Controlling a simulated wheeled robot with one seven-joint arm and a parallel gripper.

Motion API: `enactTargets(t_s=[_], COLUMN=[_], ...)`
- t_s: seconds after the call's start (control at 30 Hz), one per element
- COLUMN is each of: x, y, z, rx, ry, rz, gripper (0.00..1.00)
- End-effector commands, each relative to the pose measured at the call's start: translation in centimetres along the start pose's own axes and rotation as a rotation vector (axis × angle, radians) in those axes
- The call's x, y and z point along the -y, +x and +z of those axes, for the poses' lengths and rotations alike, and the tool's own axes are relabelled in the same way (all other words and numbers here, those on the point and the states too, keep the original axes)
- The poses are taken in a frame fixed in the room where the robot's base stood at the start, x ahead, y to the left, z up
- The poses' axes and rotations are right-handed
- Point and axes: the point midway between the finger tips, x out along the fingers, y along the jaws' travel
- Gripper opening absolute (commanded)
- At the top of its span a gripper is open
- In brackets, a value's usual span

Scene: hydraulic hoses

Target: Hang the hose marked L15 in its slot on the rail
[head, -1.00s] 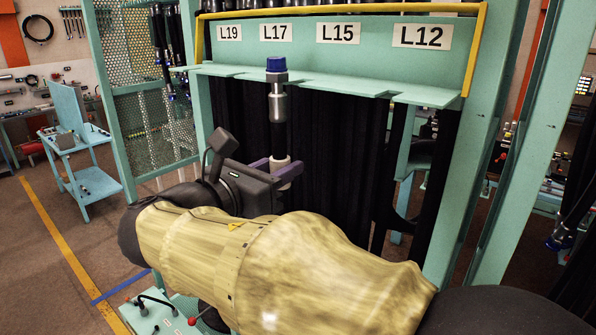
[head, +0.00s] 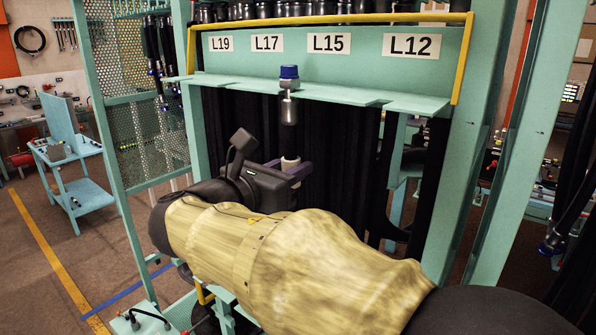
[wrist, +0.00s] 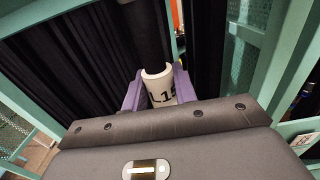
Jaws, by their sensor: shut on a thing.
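My gripper (head: 288,170) has purple fingers shut on the white sleeve of a black hose. In the wrist view this sleeve (wrist: 160,92) carries a partly covered mark that reads like L15. The hose stands upright, with a metal fitting (head: 289,110) and a blue cap (head: 289,72) above my gripper. The teal rail (head: 400,101) has notches in its front edge. The L15 sign (head: 329,43) is above it, right of the cap. The cap appears between the L17 sign (head: 267,43) and the L15 sign. The fitting overlaps the rail's front edge; I cannot tell its depth there.
Dark hoses (head: 340,150) hang behind the rail like a curtain. A yellow bar (head: 330,18) frames the sign panel, and a teal post (head: 465,130) stands at right. The L12 sign (head: 411,46) and L19 sign (head: 220,43) flank the others. A blue cart (head: 75,165) stands far left.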

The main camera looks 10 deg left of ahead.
Motion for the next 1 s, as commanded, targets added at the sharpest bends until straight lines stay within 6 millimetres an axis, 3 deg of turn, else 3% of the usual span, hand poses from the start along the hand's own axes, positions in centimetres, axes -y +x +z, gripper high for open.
enactTargets(t_s=[0.4, 1.0], x=[0.1, 0.0], y=[1.9, 1.8], z=[0.0, -0.3], rx=[0.001, 0.001], ry=[0.001, 0.001], rz=[-0.002, -0.001], gripper=[0.00, 0.00])
